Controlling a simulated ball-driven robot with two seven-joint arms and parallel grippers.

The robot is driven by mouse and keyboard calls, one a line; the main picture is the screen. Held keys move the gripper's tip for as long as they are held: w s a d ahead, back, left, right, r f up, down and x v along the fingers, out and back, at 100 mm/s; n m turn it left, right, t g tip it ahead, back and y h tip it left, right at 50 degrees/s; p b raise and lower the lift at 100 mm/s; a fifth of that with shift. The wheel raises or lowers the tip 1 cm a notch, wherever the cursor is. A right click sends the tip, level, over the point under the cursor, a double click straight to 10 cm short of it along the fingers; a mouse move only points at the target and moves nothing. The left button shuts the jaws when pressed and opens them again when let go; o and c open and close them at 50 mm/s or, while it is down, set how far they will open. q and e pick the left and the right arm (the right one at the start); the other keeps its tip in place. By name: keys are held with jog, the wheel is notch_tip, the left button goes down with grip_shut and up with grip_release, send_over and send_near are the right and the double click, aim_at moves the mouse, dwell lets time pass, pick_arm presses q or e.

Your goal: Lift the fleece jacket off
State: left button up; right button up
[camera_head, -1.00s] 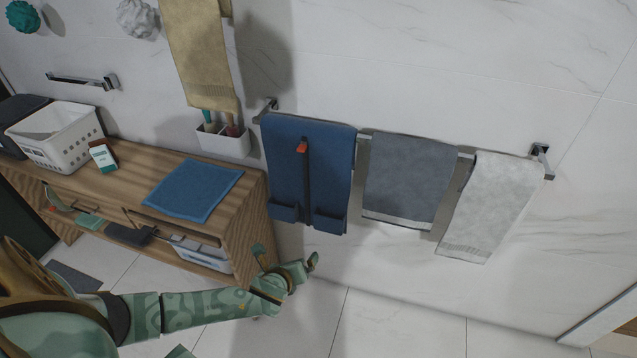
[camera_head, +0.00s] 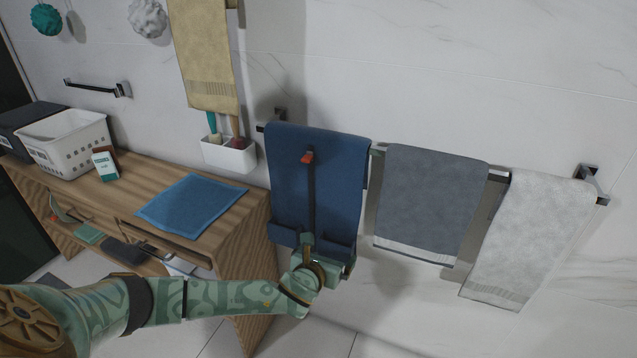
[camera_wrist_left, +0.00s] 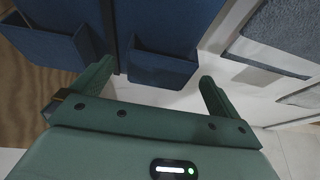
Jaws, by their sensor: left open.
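The fleece jacket (camera_head: 340,175) is dark blue, with a dark front strip, an orange-red tab and two pockets along its lower edge. It hangs over the left part of the wall rail. My left gripper (camera_head: 328,252) is open at the jacket's lower edge, in front of the pockets. In the left wrist view my left gripper (camera_wrist_left: 155,78) has its fingers spread with nothing held, and the jacket's pockets (camera_wrist_left: 160,66) lie just beyond them. I cannot tell if the fingers touch the cloth. My right gripper is not in view.
A grey towel (camera_head: 430,200) and a white towel (camera_head: 530,235) hang to the jacket's right. A wooden cabinet (camera_head: 245,215) with a blue cloth (camera_head: 190,205) stands to the left. A white holder (camera_head: 228,155) and a tan towel (camera_head: 205,60) are on the wall.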

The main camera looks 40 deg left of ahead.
aim_at(333, 250)
pick_arm(q)
jog(key=w+f+b, duration=0.2)
jog(key=w, duration=0.1)
jog(key=shift+w+a+f, duration=0.2)
jog(key=shift+a+f, duration=0.2)
jog(key=shift+w+r, duration=0.1)
jog(key=shift+r, duration=0.25)
jog(key=c, duration=1.3)
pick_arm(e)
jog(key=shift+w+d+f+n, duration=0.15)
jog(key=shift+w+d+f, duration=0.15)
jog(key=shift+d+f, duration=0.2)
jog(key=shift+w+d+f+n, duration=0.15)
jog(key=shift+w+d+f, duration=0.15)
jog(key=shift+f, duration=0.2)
pick_arm(q)
jog(key=shift+r, duration=0.1)
